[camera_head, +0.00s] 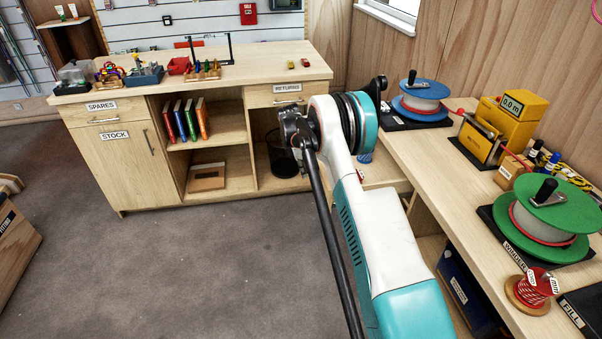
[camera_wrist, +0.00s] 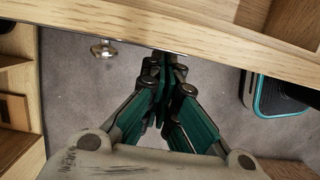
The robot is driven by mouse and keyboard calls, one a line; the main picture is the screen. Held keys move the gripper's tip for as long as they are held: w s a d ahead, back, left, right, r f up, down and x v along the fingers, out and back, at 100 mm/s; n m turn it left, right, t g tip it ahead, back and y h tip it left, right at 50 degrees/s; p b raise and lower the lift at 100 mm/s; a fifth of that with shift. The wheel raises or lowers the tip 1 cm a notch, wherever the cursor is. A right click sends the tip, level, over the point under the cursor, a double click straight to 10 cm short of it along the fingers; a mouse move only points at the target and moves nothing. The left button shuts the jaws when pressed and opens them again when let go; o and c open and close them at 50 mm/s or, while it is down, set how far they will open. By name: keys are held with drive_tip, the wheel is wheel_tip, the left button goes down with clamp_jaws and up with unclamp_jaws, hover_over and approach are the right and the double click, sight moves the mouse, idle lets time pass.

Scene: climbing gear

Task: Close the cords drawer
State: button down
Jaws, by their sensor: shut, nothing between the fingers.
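A wooden drawer, its label not visible, juts out from the right bench in the head view (camera_head: 387,173), partly covered by my arm. In the wrist view a light wooden drawer front (camera_wrist: 150,22) crosses the top, with a round metal knob (camera_wrist: 103,49) on its outer side. Part of the divided interior shows at the upper right. My gripper (camera_wrist: 166,62) is shut and empty, with its fingertips at the outer side of that front; whether they touch it I cannot tell. The gripper is hidden behind my arm in the head view.
The right bench (camera_head: 437,150) carries a blue reel (camera_head: 421,97), a yellow meter (camera_head: 505,122) and a green reel (camera_head: 548,218). A wooden cabinet (camera_head: 127,165) with a returns drawer (camera_head: 288,92) stands at the back. The grey floor (camera_head: 220,260) left of my arm is clear.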

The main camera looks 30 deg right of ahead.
drive_tip(key=shift+d, duration=0.15)
drive_tip(key=s+d, duration=0.2)
drive_tip(key=d, duration=0.6)
drive_tip(key=s+d, duration=0.3)
drive_tip(key=d, duration=0.6)
drive_tip(key=s+d+p, duration=0.1)
drive_tip(key=s+d, duration=0.1)
drive_tip(key=d, duration=0.6)
drive_tip(key=shift+s+d, duration=0.25)
drive_tip(key=shift+d, duration=0.15)
